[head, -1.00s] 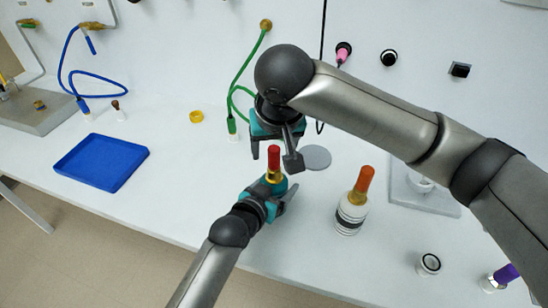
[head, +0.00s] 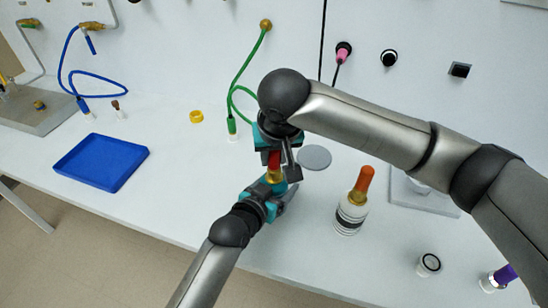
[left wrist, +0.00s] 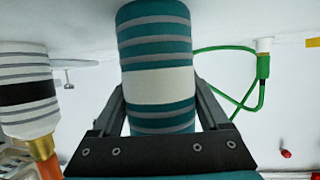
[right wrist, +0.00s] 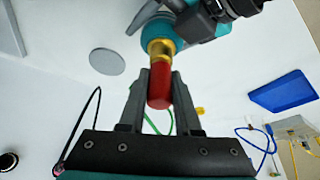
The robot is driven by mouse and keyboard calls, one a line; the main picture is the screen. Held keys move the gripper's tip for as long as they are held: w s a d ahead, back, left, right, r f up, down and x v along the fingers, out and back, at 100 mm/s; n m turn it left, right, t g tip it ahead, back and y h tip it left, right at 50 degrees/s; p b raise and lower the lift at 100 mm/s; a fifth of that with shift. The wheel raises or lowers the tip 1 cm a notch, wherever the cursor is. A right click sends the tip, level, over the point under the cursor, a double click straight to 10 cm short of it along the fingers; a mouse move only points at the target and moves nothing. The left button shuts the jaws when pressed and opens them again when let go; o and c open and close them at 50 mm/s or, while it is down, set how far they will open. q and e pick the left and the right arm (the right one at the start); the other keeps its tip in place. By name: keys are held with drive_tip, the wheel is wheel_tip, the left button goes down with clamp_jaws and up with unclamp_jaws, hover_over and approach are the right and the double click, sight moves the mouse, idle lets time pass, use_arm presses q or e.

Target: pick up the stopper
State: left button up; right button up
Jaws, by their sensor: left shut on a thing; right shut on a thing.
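The red stopper (head: 272,161) has a gold collar (head: 274,177) below it. It sits on top of a teal bottle (left wrist: 158,85) with grey stripes and a white band. My left gripper (head: 274,195) is shut around this bottle's body, seen close in the left wrist view. My right gripper (head: 277,152) comes from above and is shut on the red stopper, which shows between its fingertips in the right wrist view (right wrist: 159,88). The collar still meets the bottle's teal top. The lower bottle is mostly hidden in the head view.
A white bottle (head: 349,217) with a black band and orange stopper (head: 365,179) stands to the right. A grey disc (head: 314,158) lies behind. A blue tray (head: 101,162) and yellow ring (head: 196,116) are left. A green hose (head: 241,75) hangs at the wall.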

clamp_jaws()
wheel_tip(320, 180, up, 17)
idle(1.2)
use_arm(q)
drive_tip(key=o, duration=1.5)
